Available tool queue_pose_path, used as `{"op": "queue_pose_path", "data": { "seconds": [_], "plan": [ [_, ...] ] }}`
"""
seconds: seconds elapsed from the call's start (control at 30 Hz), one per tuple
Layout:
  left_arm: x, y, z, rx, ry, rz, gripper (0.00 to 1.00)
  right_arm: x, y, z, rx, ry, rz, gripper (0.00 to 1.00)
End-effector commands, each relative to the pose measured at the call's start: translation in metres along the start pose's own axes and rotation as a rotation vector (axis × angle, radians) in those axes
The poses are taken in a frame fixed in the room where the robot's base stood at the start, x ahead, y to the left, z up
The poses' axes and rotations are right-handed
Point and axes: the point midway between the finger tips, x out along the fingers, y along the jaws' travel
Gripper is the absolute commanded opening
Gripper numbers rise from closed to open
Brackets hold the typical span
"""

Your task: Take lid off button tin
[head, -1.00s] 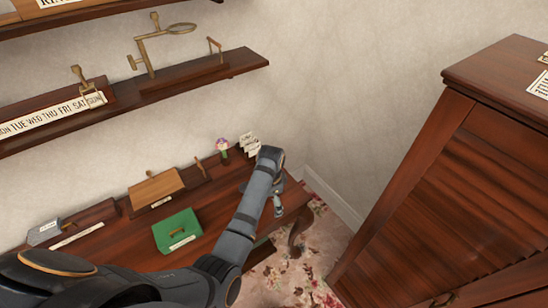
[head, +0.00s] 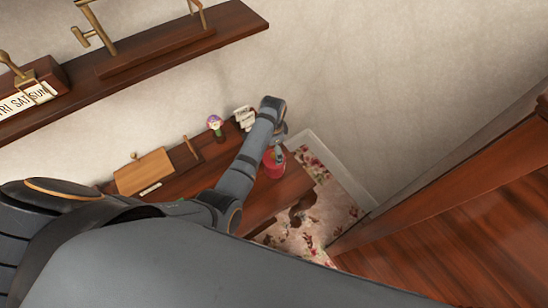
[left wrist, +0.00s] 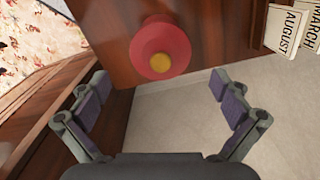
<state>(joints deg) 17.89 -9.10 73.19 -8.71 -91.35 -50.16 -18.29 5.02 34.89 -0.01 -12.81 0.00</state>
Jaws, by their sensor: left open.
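A round red tin (head: 275,170) stands near the right end of the wooden desk, partly hidden by my left gripper. In the left wrist view the red tin (left wrist: 150,40) shows with a yellow knob (left wrist: 160,62) on its lid; the lid appears to be on. My left gripper (head: 279,150) is just above the tin in the head view. In the left wrist view my left gripper (left wrist: 157,86) is open, with its fingers spread wide and nothing between them. The tin lies beyond the fingertips. My right gripper is not in view.
On the desk (head: 200,178) stand a wooden box (head: 144,173), a small mushroom figure (head: 215,126) and month cards (head: 245,117). A shelf (head: 215,35) with brass items hangs above. A wooden cabinet (head: 460,220) is at the right. Flowered carpet (head: 310,220) lies beside the desk.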

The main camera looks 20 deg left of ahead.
Motion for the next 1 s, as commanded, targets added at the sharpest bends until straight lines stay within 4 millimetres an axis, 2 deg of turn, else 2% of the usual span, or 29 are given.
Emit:
{"op": "queue_pose_path", "data": {
  "seconds": [0.2,0.3,0.4,0.5,0.63,0.77,1.0],
  "plan": [
    [0.006,0.000,0.000,0.000,0.000,0.000,1.00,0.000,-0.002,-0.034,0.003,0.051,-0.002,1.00],
    [0.018,0.001,-0.001,0.000,-0.001,0.002,1.00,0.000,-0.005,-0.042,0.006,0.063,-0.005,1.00],
    [0.044,0.003,-0.002,0.000,0.001,0.001,1.00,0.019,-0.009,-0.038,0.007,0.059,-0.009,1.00],
    [0.057,0.002,-0.002,0.000,0.002,-0.001,1.00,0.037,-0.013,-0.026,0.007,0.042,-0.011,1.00],
    [0.057,0.002,-0.002,0.000,0.002,-0.001,1.00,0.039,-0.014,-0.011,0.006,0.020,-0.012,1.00],
    [0.054,0.002,-0.002,0.000,0.002,-0.001,1.00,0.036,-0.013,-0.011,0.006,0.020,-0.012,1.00],
    [0.054,0.002,-0.002,0.000,0.002,0.000,0.70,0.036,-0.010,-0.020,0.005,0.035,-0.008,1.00]
  ]
}}
